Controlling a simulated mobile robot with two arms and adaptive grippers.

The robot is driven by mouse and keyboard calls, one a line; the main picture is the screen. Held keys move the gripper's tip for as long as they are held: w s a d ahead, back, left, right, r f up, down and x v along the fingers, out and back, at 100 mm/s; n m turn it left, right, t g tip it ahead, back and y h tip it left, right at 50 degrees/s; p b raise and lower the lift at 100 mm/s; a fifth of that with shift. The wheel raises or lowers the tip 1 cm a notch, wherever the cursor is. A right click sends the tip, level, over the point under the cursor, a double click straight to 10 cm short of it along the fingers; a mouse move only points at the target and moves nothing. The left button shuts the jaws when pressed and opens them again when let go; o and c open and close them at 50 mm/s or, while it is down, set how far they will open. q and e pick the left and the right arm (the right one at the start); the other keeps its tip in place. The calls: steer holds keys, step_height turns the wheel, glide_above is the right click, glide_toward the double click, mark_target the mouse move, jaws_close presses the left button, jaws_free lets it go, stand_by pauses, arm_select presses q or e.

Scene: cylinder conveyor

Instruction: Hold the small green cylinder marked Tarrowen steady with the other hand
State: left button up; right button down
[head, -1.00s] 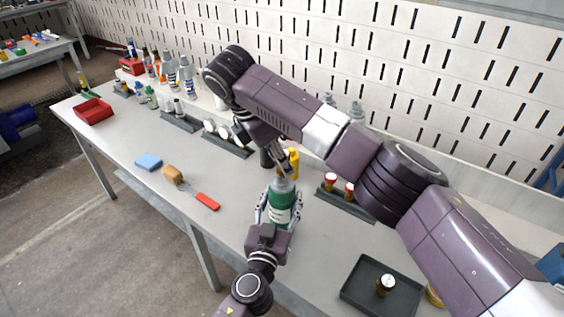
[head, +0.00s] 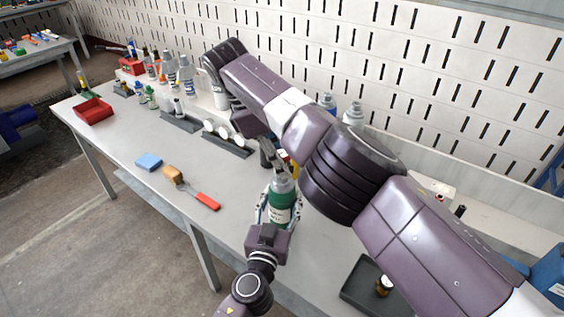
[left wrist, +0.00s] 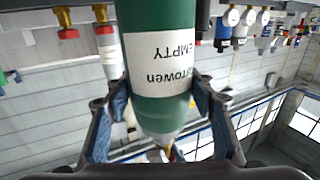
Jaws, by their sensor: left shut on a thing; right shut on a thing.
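The small green cylinder (head: 279,209), with a grey shoulder and a white label, stands upright near the front edge of the bench. In the left wrist view the cylinder (left wrist: 160,105) appears upside down, its label reading Tarrowen and EMPTY. My left gripper (head: 276,213) is shut on its body from the front, with a finger on each side. My right gripper (head: 276,163) comes down from above and is shut at the cylinder's top. Its exact contact with the top is partly hidden by the fingers and arm.
A brush with a red handle (head: 206,201) and a blue sponge (head: 149,162) lie left of the cylinder. A red bin (head: 94,111) is at the far left. A black tray (head: 360,288) is at right, partly behind my right arm. Racks stand behind.

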steer(key=c, duration=1.7)
jaws_free()
steer(key=shift+o, duration=0.2)
steer(key=shift+r, duration=0.1)
steer(key=shift+r, duration=1.15)
steer(key=shift+n+t+y, duration=0.2)
steer(key=shift+n+t, duration=0.35)
steer(key=shift+n, duration=0.95)
steer(key=shift+n+t+y, duration=0.2)
steer(key=shift+n+t, duration=0.35)
steer(key=shift+n, duration=0.95)
